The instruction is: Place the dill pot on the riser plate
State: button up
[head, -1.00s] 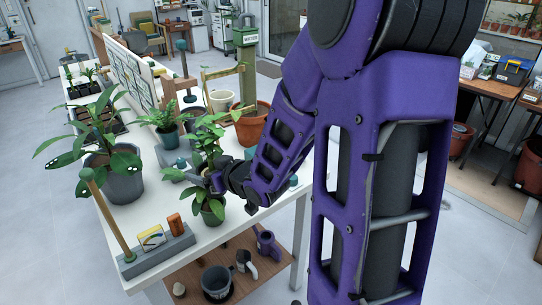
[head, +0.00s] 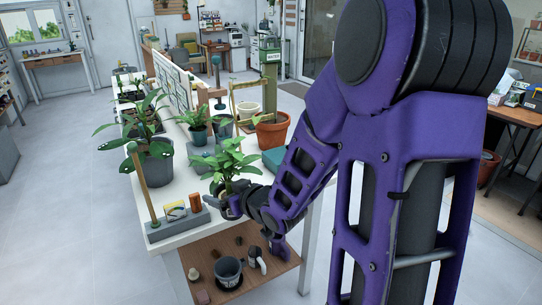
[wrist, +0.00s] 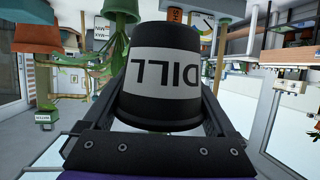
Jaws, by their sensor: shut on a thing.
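The dill pot (wrist: 165,75) is dark, with a white label reading DILL, and appears upside down in the wrist view. My gripper (wrist: 160,118) is shut on it near its rim, one finger on each side. In the head view my gripper (head: 234,207) is at the table's front edge, with a leafy plant (head: 232,162) rising just above it. The pot is mostly hidden there by the gripper. A grey flat block (head: 200,164) behind the plant may be the riser plate; I cannot tell for certain.
A grey tray (head: 176,226) with small boxes and a wooden post lies at the front left. A big potted plant (head: 155,167), a fern pot (head: 196,136) and a terracotta pot (head: 271,134) stand behind.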

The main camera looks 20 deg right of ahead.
aim_at(282, 154)
jog(key=u, duration=0.95)
jog(key=l+u, duration=0.25)
jog(key=l, duration=0.2)
jog(key=i+l, duration=0.1)
jog(key=l, duration=0.6)
jog(key=i+l, duration=0.1)
jog(key=l, duration=0.6)
